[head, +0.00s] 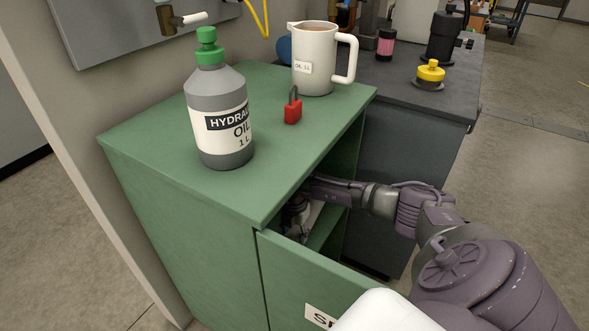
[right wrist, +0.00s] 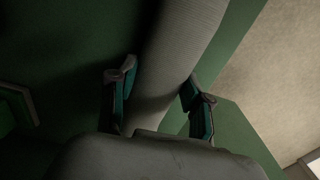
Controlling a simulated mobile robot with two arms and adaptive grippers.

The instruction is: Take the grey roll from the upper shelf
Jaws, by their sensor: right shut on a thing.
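The grey roll (right wrist: 185,40), pale and ribbed, runs between the two fingers of my right gripper (right wrist: 160,93) in the right wrist view. The gripper is shut on it, one finger on each side. In the head view my right arm reaches through the open front of the green cabinet (head: 160,150), and the right gripper (head: 299,208) is inside, in shadow under the top. The roll is hard to make out there. A shelf (head: 325,226) shows inside, below the arm. My left gripper is not in view.
The cabinet door (head: 290,280) stands open at the front. On the cabinet top are a hydraulic oil bottle (head: 220,125), a red padlock (head: 293,112) and a white jug (head: 314,62). A dark bench (head: 400,95) adjoins at the right. Floor at the far right is clear.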

